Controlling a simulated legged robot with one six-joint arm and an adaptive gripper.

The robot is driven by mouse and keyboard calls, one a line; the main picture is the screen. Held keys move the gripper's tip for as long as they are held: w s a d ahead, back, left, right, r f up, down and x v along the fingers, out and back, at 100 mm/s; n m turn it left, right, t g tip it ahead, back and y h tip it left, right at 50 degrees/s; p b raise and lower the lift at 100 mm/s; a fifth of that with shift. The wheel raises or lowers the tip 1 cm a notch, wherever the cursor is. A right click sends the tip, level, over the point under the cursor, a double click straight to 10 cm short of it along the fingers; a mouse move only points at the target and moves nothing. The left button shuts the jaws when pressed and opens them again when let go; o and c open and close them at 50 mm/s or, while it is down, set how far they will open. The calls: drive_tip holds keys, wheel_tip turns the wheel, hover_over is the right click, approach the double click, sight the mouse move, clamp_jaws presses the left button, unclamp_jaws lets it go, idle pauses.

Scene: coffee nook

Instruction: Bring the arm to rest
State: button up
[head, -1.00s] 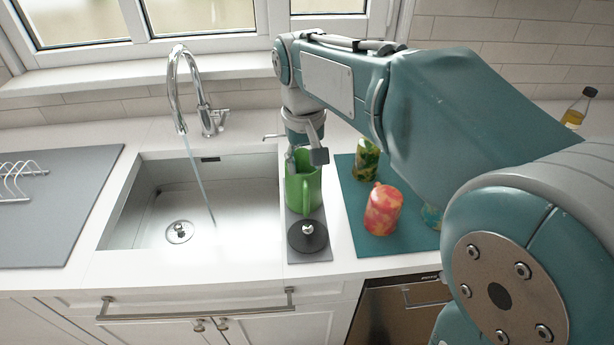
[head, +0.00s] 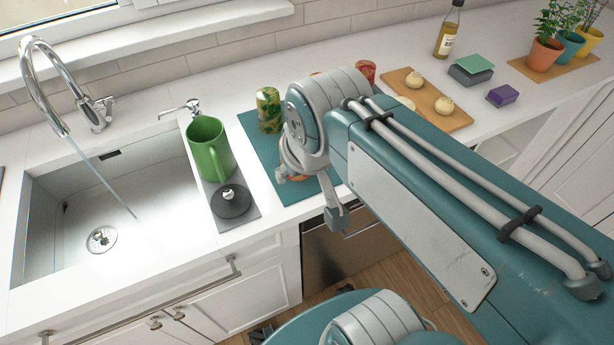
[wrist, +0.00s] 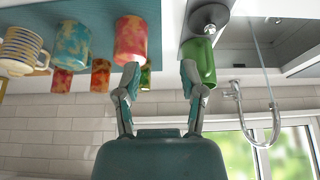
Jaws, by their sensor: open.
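My gripper (head: 312,195) hangs at the end of my folded arm in front of the teal mat (head: 252,123). In the wrist view my gripper (wrist: 160,72) has its two fingers spread apart with nothing between them. The green pitcher (head: 208,150) stands upright on a narrow grey mat (head: 246,220), to the left of my gripper and apart from it. It also shows in the wrist view (wrist: 204,63). A black lid (head: 232,202) lies in front of the pitcher. My wrist hides much of the teal mat in the head view.
The sink (head: 130,195) with its running faucet (head: 45,85) is at left. A green-yellow cup (head: 269,108) stands on the teal mat. The wrist view shows a red-yellow mug (wrist: 130,38), a blue-orange mug (wrist: 72,42) and a striped mug (wrist: 22,48). A wooden board (head: 440,118) lies farther right.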

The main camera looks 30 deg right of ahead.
drive_tip(key=shift+s+d+f+t, duration=0.25)
drive_tip(key=shift+s+f, duration=0.1)
drive_tip(key=shift+s, duration=0.2)
drive_tip(key=shift+s+d+f+t, duration=0.2)
drive_tip(key=shift+s+f, duration=0.1)
drive_tip(key=shift+s, duration=0.2)
idle(0.6)
